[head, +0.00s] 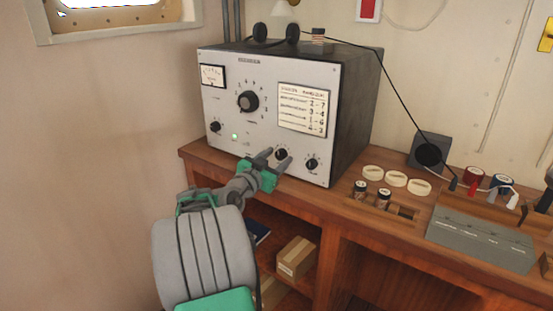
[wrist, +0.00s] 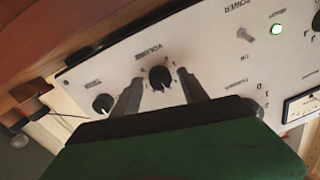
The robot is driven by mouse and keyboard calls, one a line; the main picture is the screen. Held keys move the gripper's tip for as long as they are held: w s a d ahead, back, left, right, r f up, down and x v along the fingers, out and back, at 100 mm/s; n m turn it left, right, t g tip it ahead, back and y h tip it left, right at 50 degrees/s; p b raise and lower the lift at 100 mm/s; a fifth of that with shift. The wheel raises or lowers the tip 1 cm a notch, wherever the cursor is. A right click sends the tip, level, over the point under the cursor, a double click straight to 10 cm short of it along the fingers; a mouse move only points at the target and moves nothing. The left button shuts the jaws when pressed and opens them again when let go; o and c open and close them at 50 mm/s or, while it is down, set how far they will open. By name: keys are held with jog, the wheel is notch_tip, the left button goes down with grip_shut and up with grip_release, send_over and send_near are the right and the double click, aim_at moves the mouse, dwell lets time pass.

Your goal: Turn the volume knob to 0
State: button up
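The volume knob (wrist: 159,77) is a small black knob on the white front panel of the radio (head: 230,120), under the label "VOLUME" in the wrist view. In the head view the volume knob (head: 281,153) is low on the panel, partly hidden by my gripper (head: 276,156). My gripper is open, with one finger on each side of the knob in the wrist view (wrist: 160,76). There are visible gaps between fingers and knob, so it is not gripped. I cannot read the knob's exact setting.
Another black knob (wrist: 103,104), labelled like "TONE", sits beside the volume knob. A power switch (wrist: 245,35) and a lit green lamp (wrist: 276,29) are also on the panel. The wooden desk (head: 340,209) holds white discs (head: 396,179) and a grey box (head: 480,243) to the right.

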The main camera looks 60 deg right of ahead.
grip_shut()
dwell(0.3)
